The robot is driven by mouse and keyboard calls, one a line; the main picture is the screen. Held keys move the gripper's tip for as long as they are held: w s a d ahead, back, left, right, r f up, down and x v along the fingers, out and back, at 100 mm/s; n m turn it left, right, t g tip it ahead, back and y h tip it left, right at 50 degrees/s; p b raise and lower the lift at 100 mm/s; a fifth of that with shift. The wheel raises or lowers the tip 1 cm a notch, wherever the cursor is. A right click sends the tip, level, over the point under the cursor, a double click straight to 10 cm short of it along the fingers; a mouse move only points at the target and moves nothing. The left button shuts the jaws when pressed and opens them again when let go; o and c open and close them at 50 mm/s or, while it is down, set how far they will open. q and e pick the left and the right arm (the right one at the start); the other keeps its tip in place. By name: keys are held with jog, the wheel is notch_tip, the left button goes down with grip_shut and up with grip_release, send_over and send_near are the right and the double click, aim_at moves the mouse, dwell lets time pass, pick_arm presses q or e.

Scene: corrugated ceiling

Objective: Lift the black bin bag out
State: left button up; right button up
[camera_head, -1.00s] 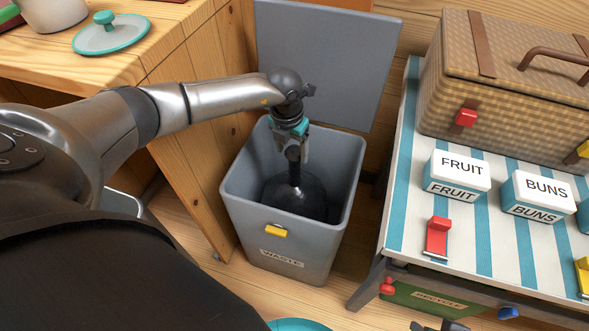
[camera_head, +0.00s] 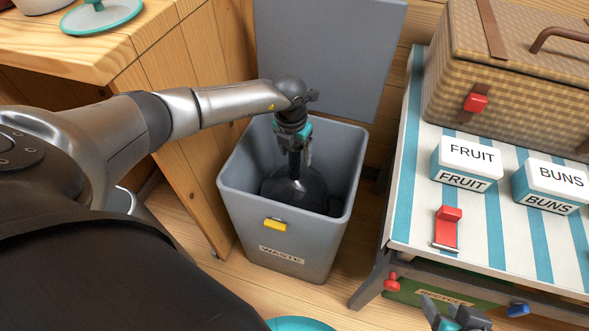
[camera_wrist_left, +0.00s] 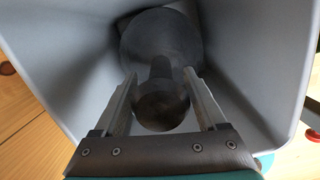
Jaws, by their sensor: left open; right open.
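The black bin bag (camera_head: 294,187) sits inside the grey waste bin (camera_head: 243,215), with its narrow neck pointing up. My left gripper (camera_head: 296,158) reaches down into the bin's mouth from above. In the left wrist view, its two fingers (camera_wrist_left: 160,84) are apart on either side of the bag's neck (camera_wrist_left: 161,103). I cannot tell whether either finger touches the neck. The bag's lower part is hidden by the bin's front wall. My right gripper (camera_head: 455,318) is open and empty at the bottom right edge, partly cut off.
The bin's grey lid (camera_head: 330,58) stands open behind it. A wooden counter (camera_head: 150,60) is close on the left. On the right, a striped table (camera_head: 412,205) holds a wicker hamper (camera_head: 520,75), a FRUIT box (camera_head: 466,165) and a BUNS box (camera_head: 550,185).

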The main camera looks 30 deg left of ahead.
pick_arm(q)
jog(key=shift+f, duration=0.1)
grip_shut()
dwell(0.7)
dwell(0.7)
jog(key=shift+w, duration=0.1)
